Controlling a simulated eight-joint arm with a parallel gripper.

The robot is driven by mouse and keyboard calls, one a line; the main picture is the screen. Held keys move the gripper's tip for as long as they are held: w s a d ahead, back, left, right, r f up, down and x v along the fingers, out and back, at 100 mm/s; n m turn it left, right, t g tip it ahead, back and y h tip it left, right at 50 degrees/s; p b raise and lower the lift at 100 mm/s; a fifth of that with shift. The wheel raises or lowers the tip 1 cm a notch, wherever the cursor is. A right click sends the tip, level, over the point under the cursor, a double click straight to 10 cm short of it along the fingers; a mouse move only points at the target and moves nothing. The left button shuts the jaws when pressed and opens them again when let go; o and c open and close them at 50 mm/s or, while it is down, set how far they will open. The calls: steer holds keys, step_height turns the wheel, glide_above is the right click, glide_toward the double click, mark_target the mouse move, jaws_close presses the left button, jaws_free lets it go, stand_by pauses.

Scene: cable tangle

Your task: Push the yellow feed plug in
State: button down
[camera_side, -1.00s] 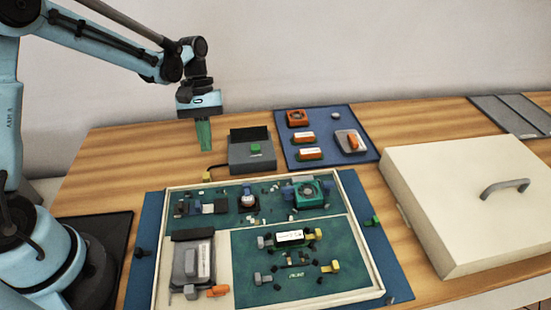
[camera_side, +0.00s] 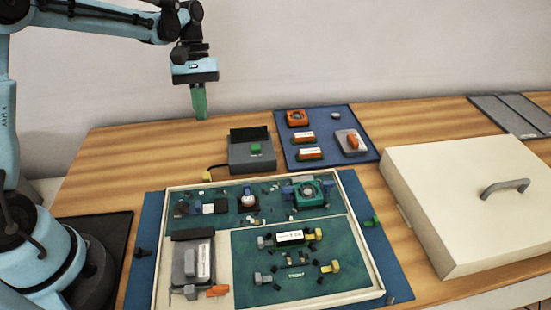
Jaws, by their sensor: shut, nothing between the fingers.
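The yellow feed plug (camera_side: 207,176) is a small yellow block at the left front corner of the grey box (camera_side: 252,160), joined to a short dark cable. I cannot tell how deep it sits or whether it touches the box. The box has a dark raised back and a green button (camera_side: 255,147) on top. My gripper (camera_side: 201,117) is shut and empty, with green fingers pointing down. It hangs above the back edge of the table, up and behind the plug, touching nothing.
A framed tray (camera_side: 160,255) with green boards, connectors and a grey module lies in front. A blue mat (camera_side: 325,130) with orange parts is right of the box. A large cream case (camera_side: 450,180) with a handle fills the right. Bare wood lies left of the box.

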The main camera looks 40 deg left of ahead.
mark_target(207, 173)
steer(key=x, duration=0.8)
steer(key=shift+f, duration=0.15)
steer(key=shift+s+d, duration=1.1)
steer(key=shift+d, duration=0.05)
steer(key=shift+s+d, duration=0.3)
steer(key=shift+s, duration=0.05)
steer(key=shift+s+d, duration=0.7)
